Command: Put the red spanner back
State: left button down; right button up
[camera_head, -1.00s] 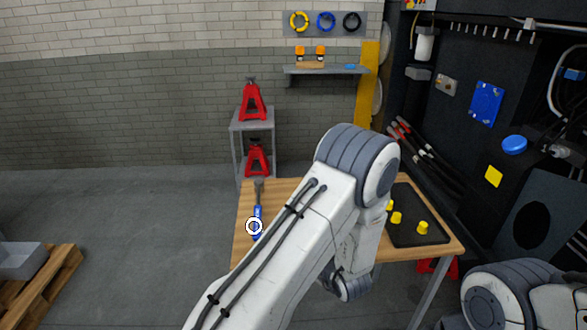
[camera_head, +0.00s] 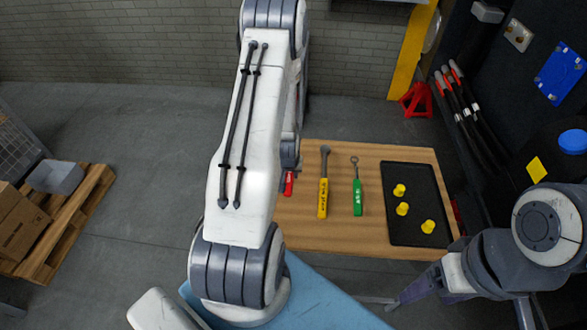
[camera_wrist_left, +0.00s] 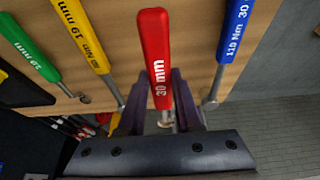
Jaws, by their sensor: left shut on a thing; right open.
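The red spanner (camera_wrist_left: 155,50), marked 30 mm, is in the left wrist view with its handle pointing away from my left gripper (camera_wrist_left: 158,118). The gripper's two fingers are shut on its lower part. In the head view only a bit of the red handle (camera_head: 289,184) shows beside my left arm, which hides most of it and the gripper. I cannot tell whether the spanner touches the wooden table (camera_head: 385,150). My right gripper (camera_head: 460,305) is open and empty at the lower right, in front of the table.
A yellow spanner (camera_head: 323,198) and a green one (camera_head: 358,197) lie on the table. A blue spanner (camera_wrist_left: 233,40) lies on the red one's other side. A black tray (camera_head: 420,175) holds yellow knobs. The dark machine (camera_head: 490,60) stands at right, a pallet (camera_head: 85,205) at left.

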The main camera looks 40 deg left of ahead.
pick_arm(q)
jog(key=shift+a+r, duration=0.15)
jog(key=shift+r, duration=0.05)
notch_tip(320, 180, down, 8)
jog(key=b, duration=0.6)
jog(key=shift+b, duration=0.4)
jog(key=c, duration=0.5)
grip_release()
jog(key=shift+s, duration=0.1)
jog(key=v, duration=1)
jog(key=shift+s+r, duration=0.1)
jog(key=shift+r, duration=0.05)
